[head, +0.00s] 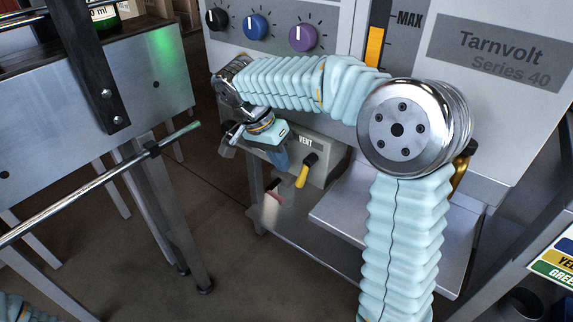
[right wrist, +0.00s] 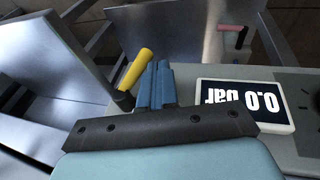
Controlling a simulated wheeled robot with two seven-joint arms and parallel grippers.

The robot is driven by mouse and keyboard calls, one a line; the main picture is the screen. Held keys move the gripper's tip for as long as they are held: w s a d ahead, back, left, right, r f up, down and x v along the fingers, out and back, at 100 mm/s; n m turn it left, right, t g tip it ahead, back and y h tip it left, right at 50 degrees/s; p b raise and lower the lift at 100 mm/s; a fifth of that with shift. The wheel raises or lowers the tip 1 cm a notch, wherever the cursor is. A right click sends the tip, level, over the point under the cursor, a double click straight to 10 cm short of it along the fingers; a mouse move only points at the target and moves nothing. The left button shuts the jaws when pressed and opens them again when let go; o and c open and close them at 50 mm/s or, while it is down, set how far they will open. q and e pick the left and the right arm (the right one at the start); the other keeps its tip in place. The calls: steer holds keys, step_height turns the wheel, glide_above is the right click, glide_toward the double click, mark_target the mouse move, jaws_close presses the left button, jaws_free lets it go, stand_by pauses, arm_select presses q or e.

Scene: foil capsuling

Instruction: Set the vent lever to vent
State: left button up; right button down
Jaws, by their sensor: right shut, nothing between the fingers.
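The vent lever (head: 303,175) has a yellow handle on a black pivot, on the front of a grey box under the VENT label (head: 305,142). In the head view its handle slants down and left from the pivot. In the right wrist view the yellow handle (right wrist: 137,68) stands just left of my fingers, with a small gap at the tips. My right gripper (head: 283,166) is shut and empty, its blue fingers pointing down left of the handle in the head view. The fingers (right wrist: 163,66) lie close together in the right wrist view. My left gripper is out of view.
A display (right wrist: 245,103) reads 0.0 bar, upside down, beside my right fingers. A second lever with a pink-red handle (head: 272,193) is lower left. A metal shelf (head: 330,235) lies below the box. Knobs (head: 256,27) line the panel above my right arm.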

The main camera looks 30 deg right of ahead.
steer(key=p+v, duration=0.1)
steer(key=v, duration=0.7)
steer(key=shift+r, duration=0.2)
steer(key=shift+a, duration=0.15)
